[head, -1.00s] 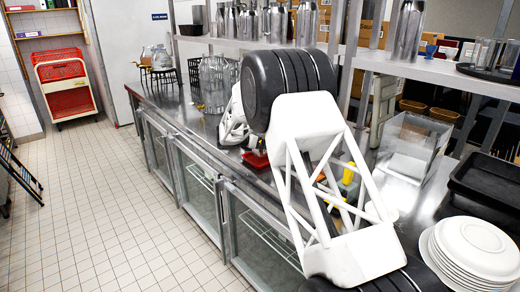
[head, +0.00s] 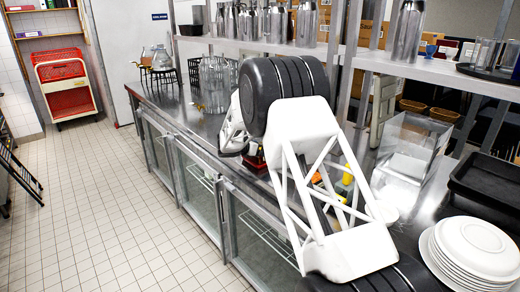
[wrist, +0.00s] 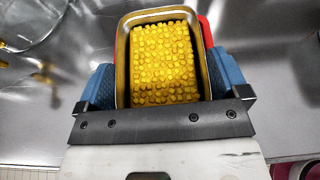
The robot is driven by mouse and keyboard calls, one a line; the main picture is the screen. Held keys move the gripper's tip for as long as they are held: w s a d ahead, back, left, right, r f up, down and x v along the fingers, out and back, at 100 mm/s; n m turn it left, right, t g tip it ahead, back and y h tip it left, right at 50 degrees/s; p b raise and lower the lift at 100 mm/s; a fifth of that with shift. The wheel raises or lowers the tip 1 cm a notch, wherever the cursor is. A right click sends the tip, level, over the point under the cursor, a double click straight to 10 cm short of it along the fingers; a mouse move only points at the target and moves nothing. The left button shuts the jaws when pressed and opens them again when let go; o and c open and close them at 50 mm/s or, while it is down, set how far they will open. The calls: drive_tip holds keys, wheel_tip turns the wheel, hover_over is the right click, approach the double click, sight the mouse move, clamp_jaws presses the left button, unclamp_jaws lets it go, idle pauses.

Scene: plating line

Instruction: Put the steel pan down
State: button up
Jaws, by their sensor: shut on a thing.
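In the wrist view the steel pan (wrist: 124,70) is a deep rectangular pan holding a yellow, kernel-like food (wrist: 165,62). My gripper (wrist: 162,88) has its blue fingers against the pan's two sides and is shut on it. The pan looks upright over the steel counter; I cannot tell whether its base touches the counter. A red thing (wrist: 206,32) shows beside the pan's far right side. In the head view my arm covers most of the gripper area, and I cannot make out the pan there.
The steel counter (head: 185,112) carries a glass jar (head: 215,85) farther back. Nearer are a clear-sided box (head: 420,135), a black tray (head: 490,182) and stacked white plates (head: 475,250). A yellow item (head: 347,174) lies behind my arm. A shelf (head: 420,68) runs above the counter.

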drive_tip(key=o, duration=0.9)
drive_tip(key=shift+f, duration=0.1)
drive_tip(key=shift+c, duration=0.2)
drive_tip(key=shift+s+a, duration=0.1)
drive_tip(key=v, duration=1.2)
